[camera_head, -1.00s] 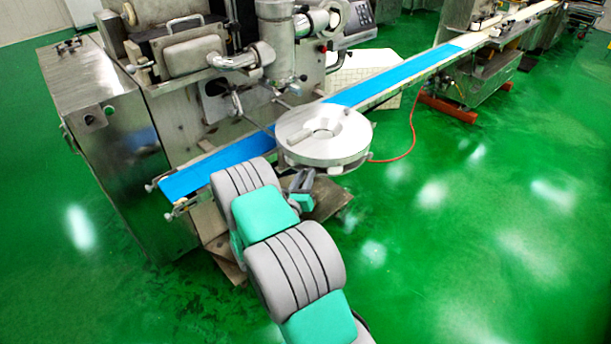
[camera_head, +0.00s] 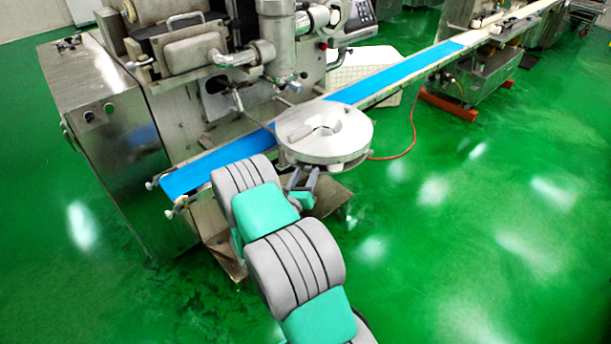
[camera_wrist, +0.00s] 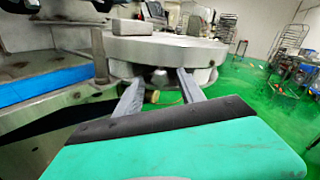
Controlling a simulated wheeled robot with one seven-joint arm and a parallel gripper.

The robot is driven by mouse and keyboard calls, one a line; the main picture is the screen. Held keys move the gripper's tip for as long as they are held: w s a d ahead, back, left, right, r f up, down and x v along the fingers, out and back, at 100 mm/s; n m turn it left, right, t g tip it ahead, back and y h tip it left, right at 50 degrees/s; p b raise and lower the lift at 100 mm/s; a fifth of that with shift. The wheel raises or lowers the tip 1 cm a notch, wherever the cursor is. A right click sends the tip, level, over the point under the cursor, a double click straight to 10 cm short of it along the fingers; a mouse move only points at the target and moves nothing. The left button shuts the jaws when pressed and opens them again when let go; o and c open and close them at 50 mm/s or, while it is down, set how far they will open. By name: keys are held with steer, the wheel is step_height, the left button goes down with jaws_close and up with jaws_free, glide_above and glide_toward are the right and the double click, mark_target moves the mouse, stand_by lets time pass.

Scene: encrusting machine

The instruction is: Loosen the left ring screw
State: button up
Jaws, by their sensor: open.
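The round metal ring (camera_head: 355,150) sits over the blue conveyor belt, with a hole in its top. It fills the upper middle of the wrist view (camera_wrist: 125,50). A small dark rounded knob (camera_wrist: 158,76), which looks like a ring screw, shows under the ring's near edge. My gripper (camera_wrist: 160,84) is open, with one finger on each side of this knob. Whether the fingers touch it cannot be told. In the head view my gripper (camera_head: 305,178) is just below the ring's near edge, partly behind my arm, and the screw cannot be made out.
The blue belt (camera_head: 215,170) runs diagonally beside the ring, and shows at left in the wrist view (camera_wrist: 45,84). The steel machine body (camera_head: 110,150) stands at the left. A red hose (camera_head: 408,150) hangs right of the ring. The green floor at right is clear.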

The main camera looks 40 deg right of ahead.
steer(key=shift+s+a+f+b, duration=0.15)
steer(key=shift+s+a+b, duration=0.05)
steer(key=shift+a+b, duration=0.25)
steer(key=b+v, duration=0.4)
steer(key=v, duration=0.3)
steer(key=shift+d, duration=0.15)
